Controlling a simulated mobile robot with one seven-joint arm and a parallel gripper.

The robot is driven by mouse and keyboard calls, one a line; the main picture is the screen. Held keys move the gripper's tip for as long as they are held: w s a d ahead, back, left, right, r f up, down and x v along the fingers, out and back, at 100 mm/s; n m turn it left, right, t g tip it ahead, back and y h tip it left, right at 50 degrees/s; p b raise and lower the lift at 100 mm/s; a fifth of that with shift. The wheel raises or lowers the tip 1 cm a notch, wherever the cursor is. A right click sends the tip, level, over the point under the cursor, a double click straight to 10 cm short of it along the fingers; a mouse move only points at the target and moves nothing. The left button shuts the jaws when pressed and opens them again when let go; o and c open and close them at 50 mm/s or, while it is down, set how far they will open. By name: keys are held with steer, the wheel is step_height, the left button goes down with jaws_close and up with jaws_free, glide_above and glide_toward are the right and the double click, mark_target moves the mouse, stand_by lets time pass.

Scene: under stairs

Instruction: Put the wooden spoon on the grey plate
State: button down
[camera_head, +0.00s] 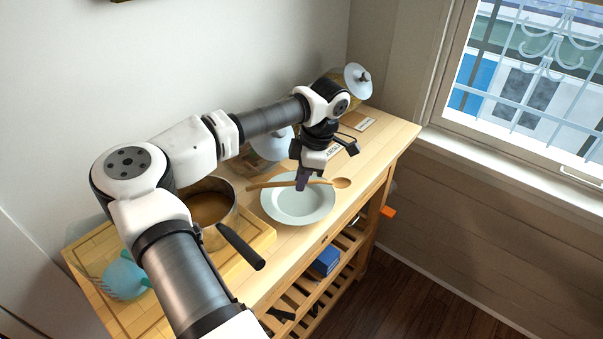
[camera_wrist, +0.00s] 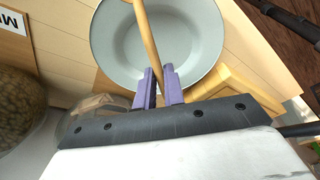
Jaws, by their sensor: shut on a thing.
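The wooden spoon (camera_head: 341,183) is held in my gripper (camera_head: 302,183), which is shut on its handle. The spoon lies across the view above the grey plate (camera_head: 298,213), with its bowl end to the right and its handle end to the left. In the wrist view the spoon's handle (camera_wrist: 148,38) runs up from between the purple fingers of my gripper (camera_wrist: 160,84). The plate (camera_wrist: 208,42) shows behind it, round and pale grey. I cannot tell how high the spoon is above the plate. The spoon's bowl is out of the wrist view.
The plate stands on a wooden table (camera_head: 350,213). A pot (camera_head: 226,191) with a dark handle stands on a cutting board (camera_head: 250,236) to the left. Jars and a small sign stand behind the plate. A blue box (camera_head: 325,260) is on the lower shelf.

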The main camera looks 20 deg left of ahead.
steer(key=shift+b+x, duration=0.4)
steer(key=shift+x, duration=0.5)
steer(key=shift+w+d, duration=0.1)
steer(key=shift+d, duration=0.1)
steer(key=c, duration=1.4)
jaws_free()
steer(key=shift+o, duration=0.4)
steer(key=o, duration=0.4)
